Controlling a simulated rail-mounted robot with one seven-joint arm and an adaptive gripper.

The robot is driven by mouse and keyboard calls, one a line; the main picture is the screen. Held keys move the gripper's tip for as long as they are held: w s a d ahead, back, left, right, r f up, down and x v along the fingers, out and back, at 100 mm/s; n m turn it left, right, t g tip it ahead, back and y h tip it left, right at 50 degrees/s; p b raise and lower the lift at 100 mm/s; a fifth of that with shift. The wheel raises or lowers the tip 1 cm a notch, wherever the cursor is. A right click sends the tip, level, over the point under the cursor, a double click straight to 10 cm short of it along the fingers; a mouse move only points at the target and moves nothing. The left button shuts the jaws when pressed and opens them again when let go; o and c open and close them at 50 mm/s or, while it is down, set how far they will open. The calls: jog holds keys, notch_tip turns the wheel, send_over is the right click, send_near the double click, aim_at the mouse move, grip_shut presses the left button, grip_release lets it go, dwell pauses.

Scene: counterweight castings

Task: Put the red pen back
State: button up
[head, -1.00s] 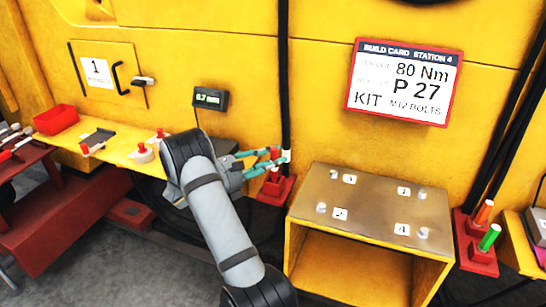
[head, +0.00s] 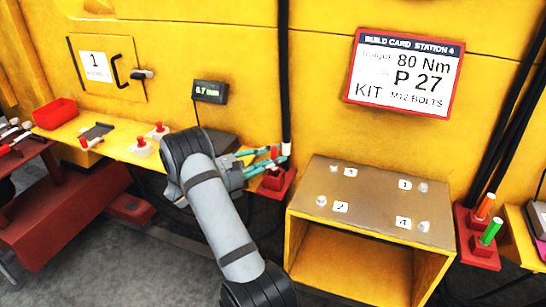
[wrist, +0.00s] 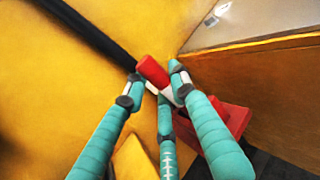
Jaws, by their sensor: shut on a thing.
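The red pen (head: 274,153) is between the teal fingers of my gripper (head: 284,158), which is shut on it. In the wrist view the pen's red end (wrist: 153,72) sticks out past the fingertips of my gripper (wrist: 158,80), tilted in the picture, with a white part below partly hidden by the fingers. A red holder block (head: 275,183) on a red base stands just below the gripper. It also shows in the wrist view (wrist: 228,115), behind the right finger. Whether the pen's lower end touches the holder I cannot tell.
A yellow box with a grey top (head: 380,195) stands close right of the holder. A black cable (head: 285,70) hangs right behind the gripper. Orange (head: 485,207) and green (head: 491,231) pens stand in red holders at the right. A yellow shelf (head: 115,147) is at the left.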

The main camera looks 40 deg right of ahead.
jog(key=shift+f, duration=0.3)
dwell(0.6)
jog(key=o, duration=1.1)
jog(key=shift+o, duration=0.2)
jog(key=w+a, duration=0.1)
jog(key=a, duration=1.1)
notch_tip(320, 180, up, 7)
jog(key=p, duration=0.8)
jog(key=shift+w+r, duration=0.15)
